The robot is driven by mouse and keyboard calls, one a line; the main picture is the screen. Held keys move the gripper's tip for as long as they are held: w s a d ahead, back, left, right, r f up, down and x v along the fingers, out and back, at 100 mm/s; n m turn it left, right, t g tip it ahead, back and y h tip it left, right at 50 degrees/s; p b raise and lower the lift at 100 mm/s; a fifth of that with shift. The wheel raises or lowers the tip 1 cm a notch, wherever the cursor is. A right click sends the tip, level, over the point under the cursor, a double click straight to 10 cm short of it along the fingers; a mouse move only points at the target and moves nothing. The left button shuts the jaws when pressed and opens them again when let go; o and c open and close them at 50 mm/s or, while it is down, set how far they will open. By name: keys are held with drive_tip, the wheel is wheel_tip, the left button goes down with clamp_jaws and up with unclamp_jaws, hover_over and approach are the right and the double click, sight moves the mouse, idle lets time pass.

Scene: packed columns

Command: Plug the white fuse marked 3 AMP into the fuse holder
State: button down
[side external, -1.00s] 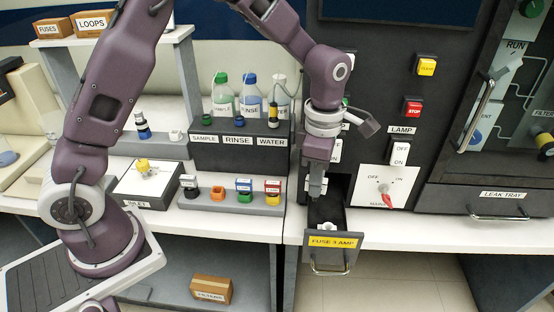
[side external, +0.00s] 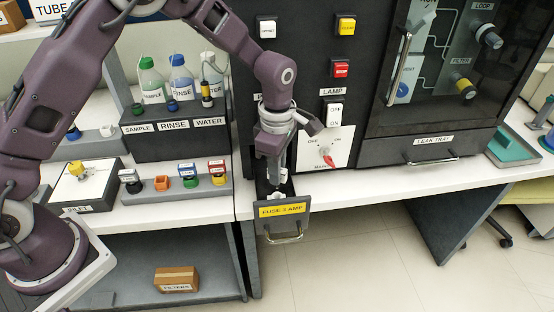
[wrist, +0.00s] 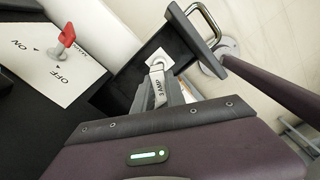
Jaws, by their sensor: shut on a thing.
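My gripper (side external: 277,182) points down into the open drawer labelled FUSE 3 AMP (side external: 283,210) in the side view and is shut on the fuse. A white fuse holder (wrist: 159,59) sits in the drawer, directly at the fuse's far end. It also shows as a small white patch in the side view (side external: 277,196). The fingers hide part of it, and I cannot tell whether fuse and holder touch.
The drawer's walls and front handle (wrist: 205,20) are close around my gripper. A red MAINS knob (side external: 327,160) and the LAMP switch (side external: 333,114) are on the panel to the right. Several coloured caps on a rack (side external: 180,187) stand left.

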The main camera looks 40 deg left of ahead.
drive_tip(key=shift+f, duration=0.95)
drive_tip(key=shift+f, duration=1.7)
idle(0.5)
drive_tip(key=c, duration=1.3)
unclamp_jaws()
wheel_tip(320, 180, up, 7)
drive_tip(key=shift+r, duration=0.1)
